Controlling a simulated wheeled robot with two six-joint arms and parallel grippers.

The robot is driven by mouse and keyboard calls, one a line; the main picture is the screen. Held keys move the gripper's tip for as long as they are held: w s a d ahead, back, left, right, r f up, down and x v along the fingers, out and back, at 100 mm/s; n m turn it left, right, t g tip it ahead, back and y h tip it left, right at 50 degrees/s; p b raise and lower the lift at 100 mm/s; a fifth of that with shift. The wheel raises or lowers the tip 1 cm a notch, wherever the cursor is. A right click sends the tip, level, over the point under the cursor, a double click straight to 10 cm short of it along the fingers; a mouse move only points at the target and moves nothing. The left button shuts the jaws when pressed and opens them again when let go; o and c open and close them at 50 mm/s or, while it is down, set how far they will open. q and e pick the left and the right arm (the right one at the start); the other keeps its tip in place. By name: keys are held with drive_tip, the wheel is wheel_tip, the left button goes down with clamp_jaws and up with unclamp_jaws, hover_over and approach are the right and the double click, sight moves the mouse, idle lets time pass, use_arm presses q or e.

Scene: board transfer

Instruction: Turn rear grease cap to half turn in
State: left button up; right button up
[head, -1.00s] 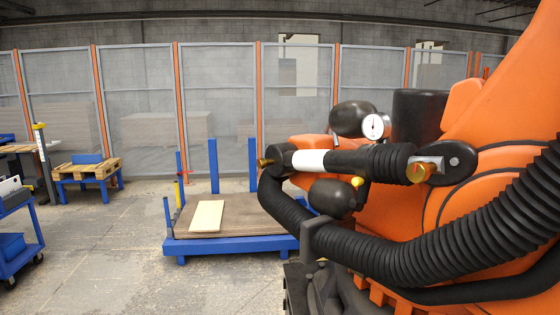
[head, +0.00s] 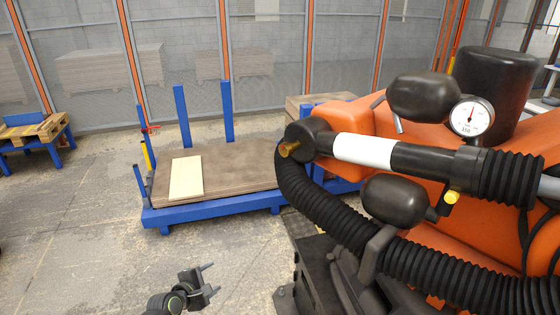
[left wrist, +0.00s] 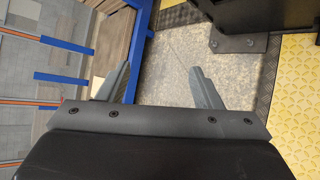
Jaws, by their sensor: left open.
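A large orange industrial arm (head: 345,120) fills the right of the head view. A brass cap (head: 288,149) sits at the left end of its black and white cylinder (head: 365,150). A yellow knob (head: 452,196) is below the cylinder, farther right. I cannot tell which one is the rear grease cap, or its turn angle. My left gripper (head: 212,279) is low in the head view, open and empty, left of the orange arm and apart from it. In the left wrist view its fingers (left wrist: 160,72) are spread over bare floor. My right gripper is not in view.
A blue cart (head: 225,208) with a brown board stack and a pale board (head: 186,177) stands behind. A black corrugated hose (head: 330,215) loops below the cylinder. A gauge (head: 472,116) is at right. Floor at left is clear; yellow plates (left wrist: 290,75) show in the wrist view.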

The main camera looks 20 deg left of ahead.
use_arm(q)
drive_tip(key=w+d+r+n+t+h+p, duration=0.1)
drive_tip(key=w+r+n, duration=0.15)
drive_tip(key=r, duration=0.55)
drive_tip(key=w+d+r+n+t+h+p, duration=0.1)
drive_tip(key=w+r, duration=0.2)
drive_tip(key=r, duration=0.5)
drive_tip(key=n+t+h+p, duration=0.2)
drive_tip(key=n+h+p, duration=0.1)
drive_tip(key=n+h, duration=0.2)
approach(283, 151)
drive_tip(key=shift+m, duration=0.25)
drive_tip(key=x, duration=0.7)
drive_tip(key=shift+d, duration=0.1)
drive_tip(key=shift+x, duration=0.9)
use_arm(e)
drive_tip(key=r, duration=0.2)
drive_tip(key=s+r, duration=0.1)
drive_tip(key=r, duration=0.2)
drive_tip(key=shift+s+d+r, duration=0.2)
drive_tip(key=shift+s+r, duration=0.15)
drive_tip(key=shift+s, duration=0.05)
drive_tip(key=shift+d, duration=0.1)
use_arm(q)
drive_tip(key=c, duration=1)
